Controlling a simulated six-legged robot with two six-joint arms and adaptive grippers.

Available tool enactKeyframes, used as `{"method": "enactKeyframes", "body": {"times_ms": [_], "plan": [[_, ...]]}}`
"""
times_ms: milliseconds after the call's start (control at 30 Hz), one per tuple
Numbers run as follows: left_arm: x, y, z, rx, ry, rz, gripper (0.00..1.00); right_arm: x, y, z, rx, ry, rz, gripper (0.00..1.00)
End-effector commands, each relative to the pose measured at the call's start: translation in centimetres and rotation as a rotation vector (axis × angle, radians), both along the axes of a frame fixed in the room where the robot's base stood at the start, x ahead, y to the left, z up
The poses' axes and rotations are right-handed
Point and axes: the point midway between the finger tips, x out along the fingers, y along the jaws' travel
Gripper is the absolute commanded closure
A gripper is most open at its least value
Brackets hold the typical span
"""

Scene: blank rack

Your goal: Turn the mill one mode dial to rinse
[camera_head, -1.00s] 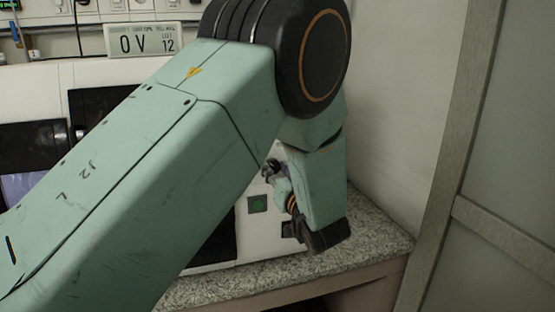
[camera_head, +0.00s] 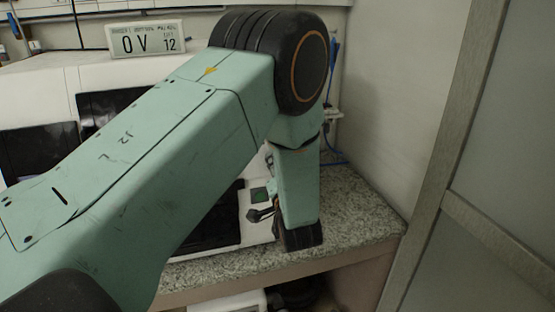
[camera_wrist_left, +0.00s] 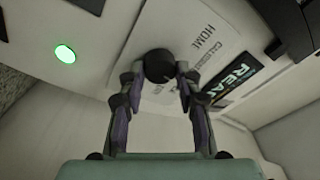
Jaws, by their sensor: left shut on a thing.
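The mode dial (camera_wrist_left: 157,64) is a round black knob on the white machine's front panel, seen in the left wrist view. The printed word HOME and a partly readable second label sit beside it; I see no readable "rinse". My left gripper (camera_wrist_left: 158,80) has its two fingers on either side of the dial, shut on it. My right gripper is in neither view.
A lit green button (camera_wrist_left: 64,54) and a dark display (camera_wrist_left: 236,78) reading "REA…" flank the dial. The machine stands on a speckled counter (camera_head: 355,225), clear at its right end. A wall and a framed panel (camera_head: 480,180) close off the right side.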

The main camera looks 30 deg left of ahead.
Motion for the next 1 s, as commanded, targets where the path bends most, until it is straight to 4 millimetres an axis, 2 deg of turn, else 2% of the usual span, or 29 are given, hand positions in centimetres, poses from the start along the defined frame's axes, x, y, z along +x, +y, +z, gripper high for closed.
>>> {"method": "enactKeyframes", "body": {"times_ms": [300,867,900,1000], "plan": [[-0.07,0.08,0.05,0.074,0.089,-0.015,0.98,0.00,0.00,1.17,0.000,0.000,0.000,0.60],[-0.06,0.11,0.00,0.090,0.107,-0.018,0.98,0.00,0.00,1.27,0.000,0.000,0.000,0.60],[-0.06,0.11,0.00,0.090,0.107,-0.018,0.64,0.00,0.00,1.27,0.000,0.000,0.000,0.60],[-0.04,0.09,0.00,0.091,0.107,-0.019,0.55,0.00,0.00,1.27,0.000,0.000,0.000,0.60]]}}
